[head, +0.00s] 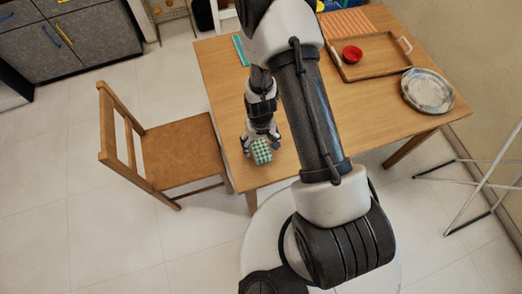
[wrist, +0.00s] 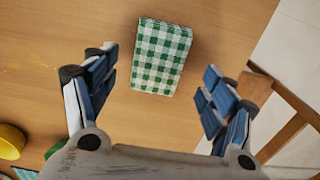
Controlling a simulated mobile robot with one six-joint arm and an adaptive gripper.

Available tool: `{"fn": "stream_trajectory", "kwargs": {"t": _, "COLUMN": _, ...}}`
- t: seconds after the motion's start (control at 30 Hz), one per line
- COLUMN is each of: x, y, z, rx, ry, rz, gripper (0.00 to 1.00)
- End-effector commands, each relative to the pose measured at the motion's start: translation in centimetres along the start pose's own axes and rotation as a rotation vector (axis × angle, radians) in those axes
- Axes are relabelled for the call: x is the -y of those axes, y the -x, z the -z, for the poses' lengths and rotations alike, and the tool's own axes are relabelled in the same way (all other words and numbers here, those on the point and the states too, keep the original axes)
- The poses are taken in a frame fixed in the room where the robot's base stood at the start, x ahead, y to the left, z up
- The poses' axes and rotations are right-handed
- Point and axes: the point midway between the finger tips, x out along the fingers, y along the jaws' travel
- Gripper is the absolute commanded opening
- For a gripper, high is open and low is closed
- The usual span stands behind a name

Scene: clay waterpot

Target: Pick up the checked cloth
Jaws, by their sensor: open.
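The checked cloth (wrist: 160,57) is green and white, folded into a thick rectangle, and lies on the wooden table. In the head view the cloth (head: 262,151) is near the table's left front edge. My gripper (wrist: 158,85) is open, with its blue-padded fingers apart to either side. The cloth appears between and just beyond the fingertips in the wrist view, and nothing is held. In the head view my gripper (head: 261,143) is right at the cloth, over its far side; I cannot tell whether they touch.
A wooden chair (head: 180,150) stands against the table's left side. A wooden tray (head: 372,68) with a red bowl (head: 352,54) and a silver round plate (head: 427,92) are at the table's far right. A yellow cup (wrist: 10,141) shows at the wrist view's left edge. The wood around the cloth is clear.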

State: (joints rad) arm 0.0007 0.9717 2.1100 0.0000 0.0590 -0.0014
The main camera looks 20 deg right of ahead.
Motion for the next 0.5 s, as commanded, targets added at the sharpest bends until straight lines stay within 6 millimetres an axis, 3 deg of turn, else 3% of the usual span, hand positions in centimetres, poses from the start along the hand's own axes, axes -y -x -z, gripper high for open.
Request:
{"fn": "stream_trajectory", "kwargs": {"t": 0.03, "x": -0.2, "y": -1.2, "z": -0.1, "rx": 0.003, "ry": -0.001, "rz": 0.000, "gripper": 0.77}}
{"fn": "stream_trajectory", "kwargs": {"t": 0.2, "x": -0.2, "y": -3.0, "z": 0.0, "rx": 0.001, "ry": -0.001, "rz": -0.001, "gripper": 0.77}}
{"fn": "stream_trajectory", "kwargs": {"t": 0.5, "x": -0.2, "y": -3.2, "z": 0.0, "rx": 0.000, "ry": 0.000, "rz": -0.001, "gripper": 0.75}}
